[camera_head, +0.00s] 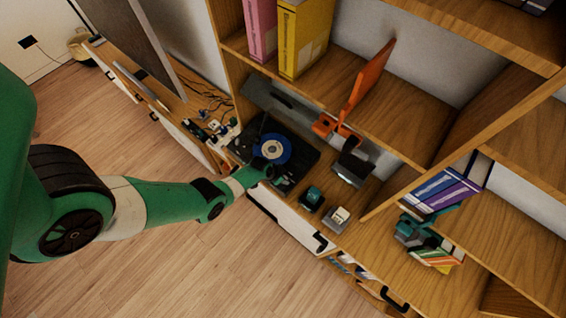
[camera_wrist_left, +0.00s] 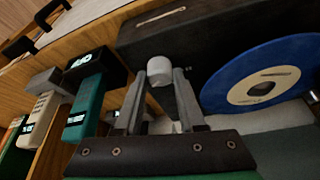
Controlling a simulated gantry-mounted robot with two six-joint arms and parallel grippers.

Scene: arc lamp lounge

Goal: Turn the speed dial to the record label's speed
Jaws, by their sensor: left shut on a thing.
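A black turntable (camera_head: 297,168) sits on the wooden shelf. A blue record (camera_head: 270,142) with a pale label lies on it; the record also shows in the left wrist view (camera_wrist_left: 225,88), where the label (camera_wrist_left: 262,86) has a small dark mark that I cannot read. My left gripper (camera_head: 268,172) reaches the turntable's front edge. In the left wrist view my left gripper (camera_wrist_left: 160,82) is shut on a small white dial (camera_wrist_left: 159,71), one grey finger on either side. No speed marks are readable around the dial. My right gripper is not in view.
A teal and black device (camera_head: 311,198) and a beige device (camera_head: 339,216) stand on the shelf right of the turntable. A dark box (camera_head: 352,166) and an orange stand (camera_head: 366,85) are behind. Shelf boards and uprights enclose the right side; open floor lies in front.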

